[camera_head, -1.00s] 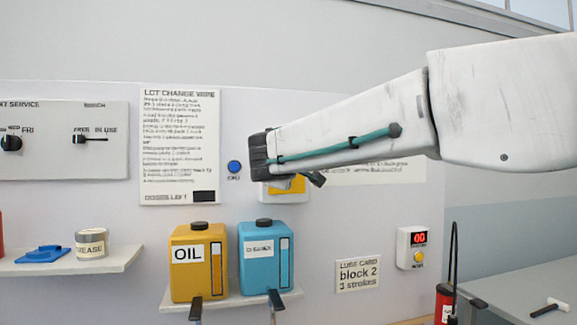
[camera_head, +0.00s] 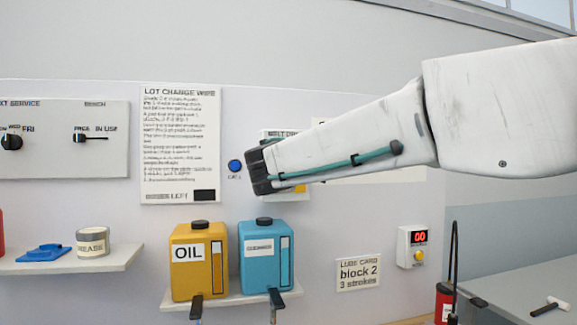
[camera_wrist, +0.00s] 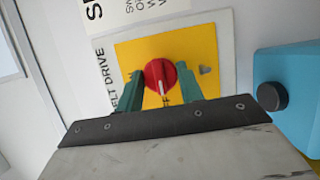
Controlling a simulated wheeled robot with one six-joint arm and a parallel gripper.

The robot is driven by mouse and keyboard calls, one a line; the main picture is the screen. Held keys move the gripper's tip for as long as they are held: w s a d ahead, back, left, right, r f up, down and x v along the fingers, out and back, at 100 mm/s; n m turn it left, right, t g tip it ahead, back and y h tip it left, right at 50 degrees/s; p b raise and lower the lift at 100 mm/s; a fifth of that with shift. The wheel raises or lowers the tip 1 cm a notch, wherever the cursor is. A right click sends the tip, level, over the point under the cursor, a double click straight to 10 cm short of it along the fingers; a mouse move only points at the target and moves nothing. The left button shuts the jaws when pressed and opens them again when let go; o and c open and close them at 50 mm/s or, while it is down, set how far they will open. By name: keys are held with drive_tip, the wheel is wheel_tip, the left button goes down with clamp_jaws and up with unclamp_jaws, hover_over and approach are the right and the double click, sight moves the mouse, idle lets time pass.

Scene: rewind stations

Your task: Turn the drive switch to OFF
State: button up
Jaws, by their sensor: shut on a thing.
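The drive switch is a round red knob (camera_wrist: 157,72) with a white pointer line, on a yellow plate (camera_wrist: 205,50) in the wrist view. Its pointer aims down in that view, toward a partly hidden label of which an F shows. The plate sits on a white panel lettered BELT DRIVE. My gripper (camera_wrist: 162,80) has its teal fingers on either side of the knob and is shut on it. In the head view the arm covers the knob; only parts of the white panel (camera_head: 272,136) and a yellow corner show around my gripper.
A blue button (camera_head: 235,166) is just left of my gripper. Below stand a yellow oil container (camera_head: 190,280) and a blue cleaner container (camera_head: 256,272) on a small shelf (camera_head: 232,300). A notice (camera_head: 180,130) hangs at left.

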drive_tip(key=o, duration=1)
drive_tip(key=shift+c, duration=0.2)
drive_tip(key=shift+o, duration=0.2)
drive_tip(key=shift+f, duration=0.1)
drive_tip(key=shift+f, duration=0.1)
